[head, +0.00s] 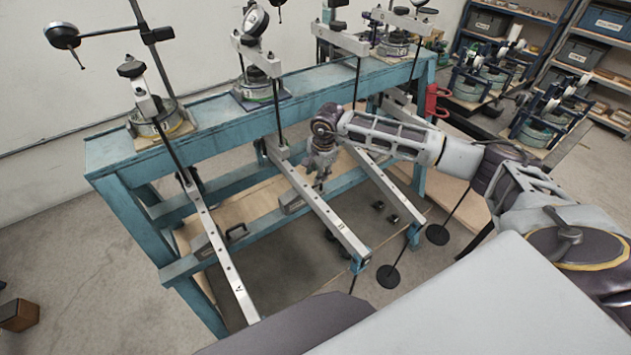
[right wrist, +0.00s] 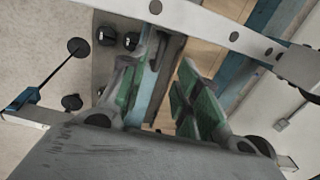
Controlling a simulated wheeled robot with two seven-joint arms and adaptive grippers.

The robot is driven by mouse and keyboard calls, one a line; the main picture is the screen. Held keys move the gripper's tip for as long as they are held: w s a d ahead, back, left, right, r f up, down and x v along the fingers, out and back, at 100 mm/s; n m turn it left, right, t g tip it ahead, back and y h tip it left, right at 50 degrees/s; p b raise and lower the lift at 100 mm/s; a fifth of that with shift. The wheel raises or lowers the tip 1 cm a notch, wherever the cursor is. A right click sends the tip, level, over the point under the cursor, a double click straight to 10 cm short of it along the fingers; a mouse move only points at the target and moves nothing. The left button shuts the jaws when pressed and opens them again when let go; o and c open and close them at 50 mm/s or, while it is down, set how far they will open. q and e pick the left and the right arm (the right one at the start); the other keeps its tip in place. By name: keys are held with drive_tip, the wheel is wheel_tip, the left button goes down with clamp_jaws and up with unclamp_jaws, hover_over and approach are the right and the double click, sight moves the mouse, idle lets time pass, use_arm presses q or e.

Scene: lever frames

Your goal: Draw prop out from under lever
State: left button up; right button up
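A lever (right wrist: 220,30) also crosses the top of the right wrist view. A grey piece that looks like the prop (head: 292,204) lies low by the middle lever, partly hidden. In the right wrist view a dark grey slotted piece (right wrist: 168,62), perhaps this prop, shows beyond my right gripper (right wrist: 160,80). Its green-padded fingers stand apart, with no clear contact on anything. My left gripper is not in view.
The left lever (head: 215,245) has a similar grey piece with a black handle (head: 236,232) beside it. Black round weights (head: 388,276) hang at the lever ends. Shelves (head: 590,60) stand at the back right.

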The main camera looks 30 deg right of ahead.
drive_tip(key=shift+w+a+f+p, duration=0.1)
drive_tip(key=shift+w+f+p, duration=0.1)
drive_tip(key=shift+f, duration=0.85)
drive_tip(key=shift+w+d+f+p, duration=0.1)
drive_tip(key=shift+w+f+p, duration=0.1)
drive_tip(key=shift+f, duration=0.8)
drive_tip(key=shift+w+a+f+p, duration=0.1)
drive_tip(key=shift+w+f, duration=0.1)
drive_tip(key=shift+f, duration=0.85)
clamp_jaws()
